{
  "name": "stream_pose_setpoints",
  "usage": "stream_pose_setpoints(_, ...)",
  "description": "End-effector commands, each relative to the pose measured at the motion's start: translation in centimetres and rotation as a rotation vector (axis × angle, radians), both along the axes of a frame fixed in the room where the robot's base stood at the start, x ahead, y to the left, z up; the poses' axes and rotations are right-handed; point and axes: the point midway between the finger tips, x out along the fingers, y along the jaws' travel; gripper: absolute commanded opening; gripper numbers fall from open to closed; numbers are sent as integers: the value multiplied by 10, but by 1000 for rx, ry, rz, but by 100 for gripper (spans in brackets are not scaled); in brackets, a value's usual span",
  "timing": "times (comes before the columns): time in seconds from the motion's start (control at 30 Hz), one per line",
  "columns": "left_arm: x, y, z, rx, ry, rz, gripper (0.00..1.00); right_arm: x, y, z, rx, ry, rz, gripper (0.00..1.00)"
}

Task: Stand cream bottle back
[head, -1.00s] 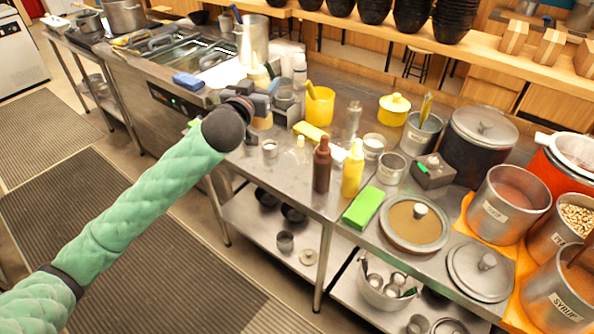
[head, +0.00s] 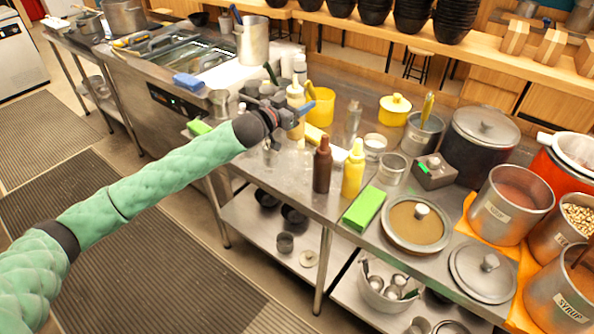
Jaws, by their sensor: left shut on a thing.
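My left gripper (head: 296,113) reaches over the steel counter from the left and is shut on the cream bottle (head: 295,96). The bottle is pale cream, looks roughly upright and is partly hidden by the gripper; I cannot tell whether its base touches the counter. A brown sauce bottle (head: 322,166) and a yellow sauce bottle (head: 353,168) stand upright side by side, in front and to the right of the gripper. My right gripper is out of view.
A yellow cup (head: 321,106) stands just right of the gripper. A green block (head: 364,208) lies near the counter's front edge. A blue sponge (head: 188,80) lies at the left.

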Motion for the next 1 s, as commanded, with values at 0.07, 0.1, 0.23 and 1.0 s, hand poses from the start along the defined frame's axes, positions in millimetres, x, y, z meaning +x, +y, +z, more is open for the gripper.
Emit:
stream_pose_setpoints(0.07,0,-3,-24,-2,4,-32,45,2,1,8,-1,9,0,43)
stream_pose_setpoints(0.1,0,-4,-32,-3,2,-48,45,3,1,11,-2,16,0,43)
stream_pose_setpoints(0.23,-1,-7,-40,-6,-2,-84,45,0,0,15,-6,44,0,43)
stream_pose_setpoints(1.0,-3,-8,-130,-6,1,-90,45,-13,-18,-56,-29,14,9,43)
